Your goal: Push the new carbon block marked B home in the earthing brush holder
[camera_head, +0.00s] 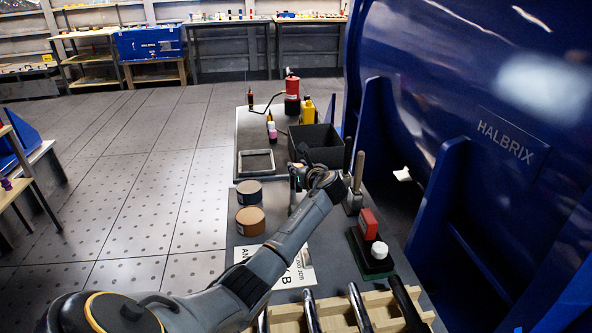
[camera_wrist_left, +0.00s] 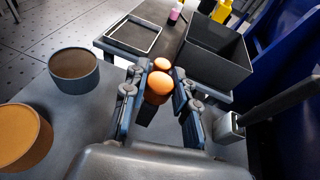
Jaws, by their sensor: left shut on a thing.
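My left gripper (camera_head: 298,176) is over the grey bench, near its middle, at the end of the arm that comes in from the lower left. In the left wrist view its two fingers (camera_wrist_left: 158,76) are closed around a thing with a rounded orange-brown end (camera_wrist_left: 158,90). A smaller orange-brown knob shows just beyond that end, and a dark part shows below it. I cannot tell whether this is one thing or two. I cannot make out a carbon block marked B or the earthing brush holder. My right gripper is not in view.
A black open bin (camera_head: 316,147) and an empty grey tray (camera_head: 256,163) stand beyond the gripper. Two round tins, dark (camera_head: 249,192) and tan (camera_head: 250,221), stand left. A red block (camera_head: 368,223), a white-capped thing (camera_head: 379,250) and the blue machine (camera_head: 450,180) are right.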

